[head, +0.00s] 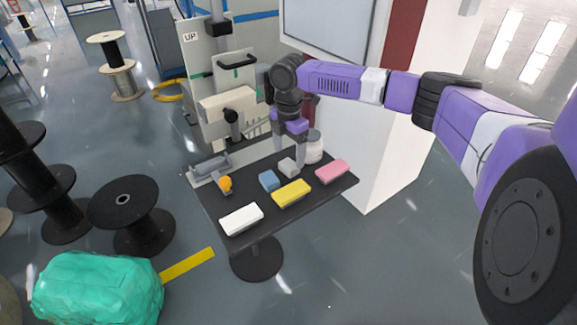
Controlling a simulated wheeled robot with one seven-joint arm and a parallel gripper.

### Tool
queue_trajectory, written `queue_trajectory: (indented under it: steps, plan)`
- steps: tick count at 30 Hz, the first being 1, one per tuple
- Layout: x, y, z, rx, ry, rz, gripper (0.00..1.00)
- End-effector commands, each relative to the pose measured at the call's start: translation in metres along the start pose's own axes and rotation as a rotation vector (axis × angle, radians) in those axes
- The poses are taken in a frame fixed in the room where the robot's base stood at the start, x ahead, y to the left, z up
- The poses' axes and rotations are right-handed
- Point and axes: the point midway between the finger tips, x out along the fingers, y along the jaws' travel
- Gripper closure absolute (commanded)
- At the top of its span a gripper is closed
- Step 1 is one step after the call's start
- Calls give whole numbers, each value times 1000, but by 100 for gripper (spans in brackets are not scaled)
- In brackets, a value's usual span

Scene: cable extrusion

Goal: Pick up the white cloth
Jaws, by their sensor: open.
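A white folded cloth (241,219) lies flat at the near left corner of the dark table. A smaller pale grey-white block (287,167) sits farther back on the table. My gripper (290,157) points down over the back of the table with its fingers apart. Its fingertips are right by the pale block; I cannot tell if they touch it. The white cloth is well away from my gripper, toward the near left.
The dark table (268,224) also holds a yellow cloth (291,194), a pink cloth (332,172), a blue block (269,180), an orange object (225,184) and a white container (313,148). A machine (225,100) stands behind. Black spools (125,203) are at left.

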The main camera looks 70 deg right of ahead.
Motion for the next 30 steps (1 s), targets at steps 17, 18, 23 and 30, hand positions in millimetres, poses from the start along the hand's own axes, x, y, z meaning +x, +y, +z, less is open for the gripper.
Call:
queue_trajectory:
  steps: [17, 18, 23, 30]
  plan:
    - [37, -2, 0, 1, 0, 1, 26]
    - [37, -2, 0, 1, 0, 1, 34]
    - [36, -2, 0, 1, 0, 1, 65]
    - [36, -2, 0, 1, 0, 1, 85]
